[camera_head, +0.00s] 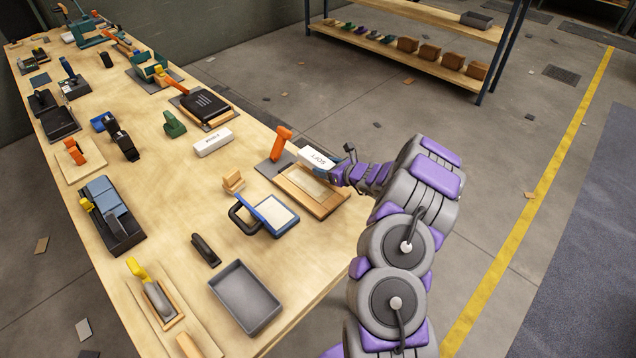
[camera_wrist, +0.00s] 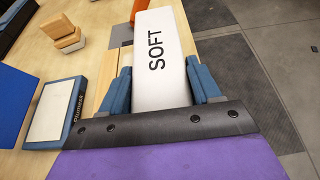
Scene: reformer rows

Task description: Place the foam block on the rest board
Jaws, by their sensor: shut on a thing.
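The white foam block (camera_head: 316,158), lettered SOFT, is held in my gripper (camera_head: 331,174) near the right edge of the workbench. In the wrist view the foam block (camera_wrist: 163,50) points away from me between two blue fingers (camera_wrist: 163,88), which are shut on its sides. A wooden board (camera_head: 303,198) with a pale inset lies just below and in front of the block in the head view. Its wood edge (camera_wrist: 101,68) shows left of the block in the wrist view. It may be the rest board; no label shows. Whether the block touches anything beneath is hidden.
Another white lettered block (camera_head: 213,141) lies farther up the workbench (camera_head: 185,235). An orange-handled tool (camera_head: 281,143) stands close behind the held block. A blue-framed pad (camera_head: 268,215), stacked wood pieces (camera_head: 233,182) and a grey tray (camera_head: 245,296) sit to the left and nearer.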

